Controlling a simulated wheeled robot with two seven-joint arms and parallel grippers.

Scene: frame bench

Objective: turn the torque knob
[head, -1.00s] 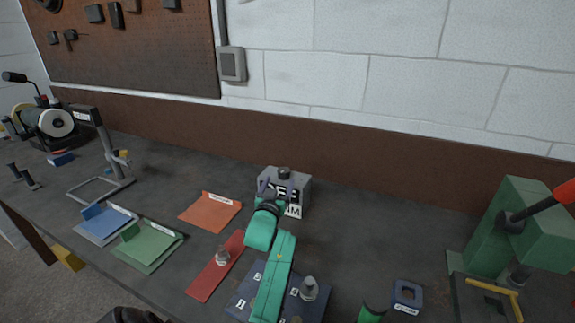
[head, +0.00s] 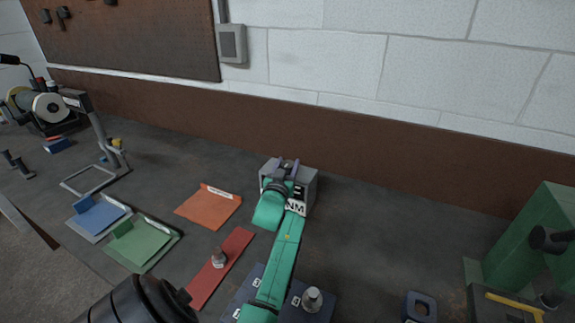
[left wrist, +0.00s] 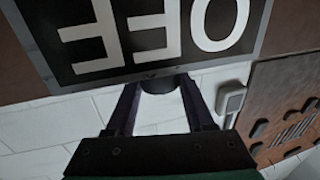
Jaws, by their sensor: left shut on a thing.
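The torque tester is a grey box (head: 307,180) with a black and white label, standing at the back middle of the bench in the head view. Its display (left wrist: 150,35) fills the top of the left wrist view and reads OFF upside down. The dark round torque knob (left wrist: 158,86) shows there at the box edge. My left gripper (head: 284,166) is at the top of the box, its purple fingers either side of the knob and shut on it. The fingers and wrist mostly hide the knob in the head view. My right gripper is not in view.
A red strip (head: 232,250) with a metal piece lies left of my left arm. Orange (head: 208,207), blue (head: 97,214) and green (head: 140,244) trays lie further left. A green press (head: 535,240) stands right. The bench right of the box is clear.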

